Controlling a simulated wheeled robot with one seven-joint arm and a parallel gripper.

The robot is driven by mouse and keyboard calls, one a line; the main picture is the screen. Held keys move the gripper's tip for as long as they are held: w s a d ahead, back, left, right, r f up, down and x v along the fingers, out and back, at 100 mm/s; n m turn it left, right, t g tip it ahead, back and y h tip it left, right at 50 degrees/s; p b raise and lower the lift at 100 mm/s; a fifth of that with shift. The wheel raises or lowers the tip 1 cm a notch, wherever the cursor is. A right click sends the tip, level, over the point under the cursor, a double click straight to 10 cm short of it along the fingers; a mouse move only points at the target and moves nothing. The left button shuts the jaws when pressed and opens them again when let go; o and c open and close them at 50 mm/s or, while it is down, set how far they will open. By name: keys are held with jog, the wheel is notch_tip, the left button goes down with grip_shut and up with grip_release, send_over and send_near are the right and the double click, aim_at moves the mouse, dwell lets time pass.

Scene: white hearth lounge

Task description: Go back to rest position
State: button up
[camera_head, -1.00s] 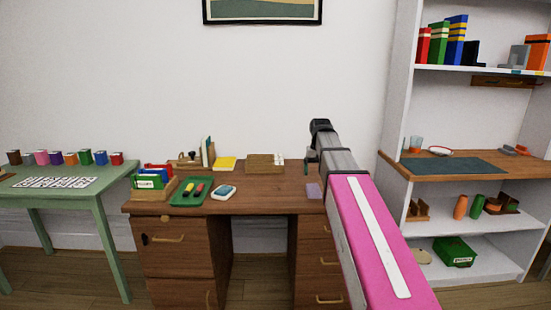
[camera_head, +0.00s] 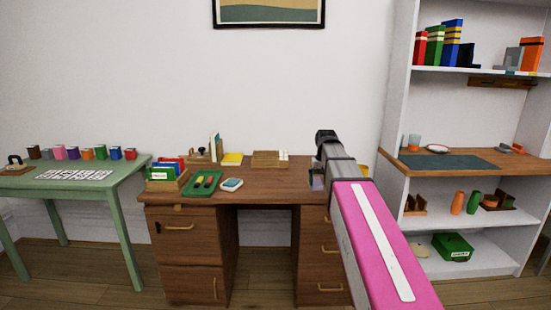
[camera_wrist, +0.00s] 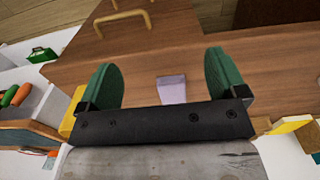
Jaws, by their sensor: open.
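My arm, pink with a white stripe, reaches out over the right part of the brown desk (camera_head: 262,187) in the head view. My gripper (camera_wrist: 165,82) shows in the wrist view with its two green fingers wide apart. Nothing is held between them. A small lavender block (camera_wrist: 172,90) lies on the desk in line with the gap, apart from both fingers. In the head view my arm's end hides most of that spot, and the fingers are not clear there.
The desk holds a green tray (camera_head: 189,191), a white-and-blue item (camera_head: 232,184), a file box (camera_head: 167,184) and a yellow pad (camera_head: 232,159). A green table (camera_head: 118,184) stands left, and white shelves (camera_head: 396,105) stand right.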

jog(key=s+f, duration=1)
jog(key=f, duration=0.4)
jog(key=s+f, duration=1)
jog(key=f, duration=0.3)
jog(key=shift+f, duration=0.4)
